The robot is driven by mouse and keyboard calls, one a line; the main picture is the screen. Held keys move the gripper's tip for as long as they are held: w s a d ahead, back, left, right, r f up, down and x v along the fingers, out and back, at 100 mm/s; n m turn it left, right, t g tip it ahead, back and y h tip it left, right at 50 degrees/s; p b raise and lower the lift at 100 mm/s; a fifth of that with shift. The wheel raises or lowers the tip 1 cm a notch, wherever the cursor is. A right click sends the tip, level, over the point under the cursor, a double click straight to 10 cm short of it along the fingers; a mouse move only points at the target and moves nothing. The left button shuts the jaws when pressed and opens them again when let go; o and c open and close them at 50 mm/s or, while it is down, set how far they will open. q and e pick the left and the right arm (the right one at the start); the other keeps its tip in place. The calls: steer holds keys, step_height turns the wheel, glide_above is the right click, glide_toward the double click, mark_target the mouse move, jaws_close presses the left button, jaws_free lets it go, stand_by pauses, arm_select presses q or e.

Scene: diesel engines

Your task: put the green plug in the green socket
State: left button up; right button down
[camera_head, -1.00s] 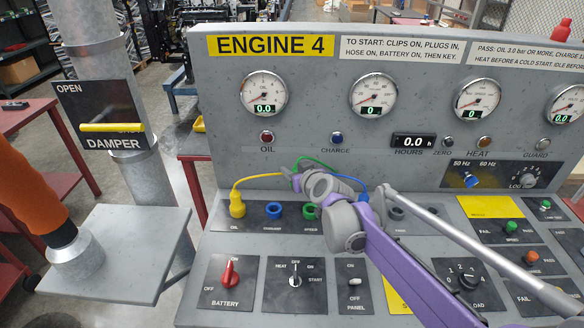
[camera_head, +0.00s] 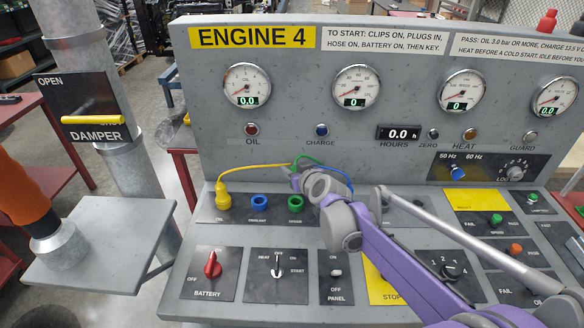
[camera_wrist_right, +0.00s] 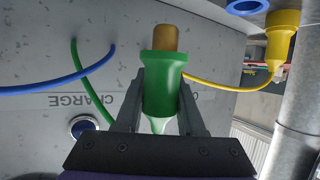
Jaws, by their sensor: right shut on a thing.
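My right gripper (camera_head: 293,178) is shut on the green plug (camera_wrist_right: 163,88), whose brass tip (camera_wrist_right: 165,40) points away from the jaws in the right wrist view. In the head view, the gripper is above the green socket (camera_head: 295,203), and my own arm hides most of the plug. The green socket is an empty ring on the lower panel, right of the blue socket (camera_head: 260,201). The plug is apart from the panel as far as I can see. The green cable (camera_head: 310,160) arches behind my wrist. My left gripper is not in view.
A yellow plug (camera_head: 222,197) sits in the leftmost socket, its cable running right past my gripper. A blue cable (camera_head: 340,175) runs behind my arm. The battery switch (camera_head: 212,265) and key switch (camera_head: 277,266) are below. An orange hose (camera_head: 22,200) stands at left.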

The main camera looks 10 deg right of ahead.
steer(key=shift+f+b, duration=1.25)
steer(key=shift+f, duration=0.65)
steer(key=shift+f+b, duration=0.55)
steer(key=shift+f, duration=0.9)
steer(key=shift+c, duration=2.2)
jaws_free()
steer(key=shift+s, duration=0.1)
steer(key=p+v, duration=0.1)
steer(key=v, duration=0.9)
steer(key=shift+s, duration=0.3)
steer(key=shift+d, duration=0.1)
